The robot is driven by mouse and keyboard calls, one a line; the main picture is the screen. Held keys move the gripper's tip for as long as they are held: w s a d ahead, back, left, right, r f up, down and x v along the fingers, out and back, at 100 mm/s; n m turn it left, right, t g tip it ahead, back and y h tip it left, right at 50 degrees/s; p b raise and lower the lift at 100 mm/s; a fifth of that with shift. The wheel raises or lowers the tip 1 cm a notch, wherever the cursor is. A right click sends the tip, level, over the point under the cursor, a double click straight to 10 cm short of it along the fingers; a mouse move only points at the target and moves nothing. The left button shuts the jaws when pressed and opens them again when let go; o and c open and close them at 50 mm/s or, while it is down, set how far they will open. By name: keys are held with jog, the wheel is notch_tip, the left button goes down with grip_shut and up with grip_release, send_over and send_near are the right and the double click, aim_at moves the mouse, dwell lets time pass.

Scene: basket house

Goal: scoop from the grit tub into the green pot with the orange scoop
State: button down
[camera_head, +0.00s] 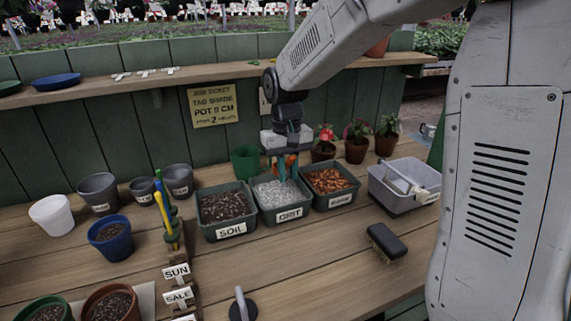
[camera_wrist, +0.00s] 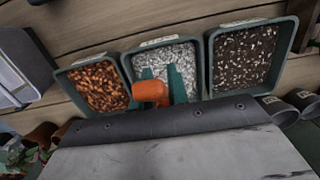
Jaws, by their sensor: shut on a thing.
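The grit tub (camera_head: 290,214), filled with pale grey grit, stands between two other tubs; it also shows in the wrist view (camera_wrist: 129,68). My gripper (camera_head: 283,177) points down over this tub, with its teal fingers shut on the orange scoop (camera_wrist: 150,92). The scoop's orange part shows between the fingers; its lower end is hidden, so I cannot tell whether it touches the grit or holds any. An empty-looking green pot (camera_head: 244,161) stands behind the soil and grit tubs, left of my gripper. Another green pot (camera_head: 46,310), with soil in it, is at the bottom left corner.
The soil tub (camera_head: 229,231) is left of the grit and the bark tub (camera_head: 341,199) right. A grey bin (camera_head: 400,198) and a dark brush (camera_head: 384,242) lie further right. Potted plants (camera_head: 356,150) stand behind the bark tub.

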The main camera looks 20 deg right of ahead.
jog(key=shift+g, duration=0.5)
jog(key=shift+f, duration=5.25)
notch_tip(320, 180, up, 10)
jog(key=t, duration=0.1)
jog(key=shift+r, duration=0.2)
jog(key=shift+a, duration=0.1)
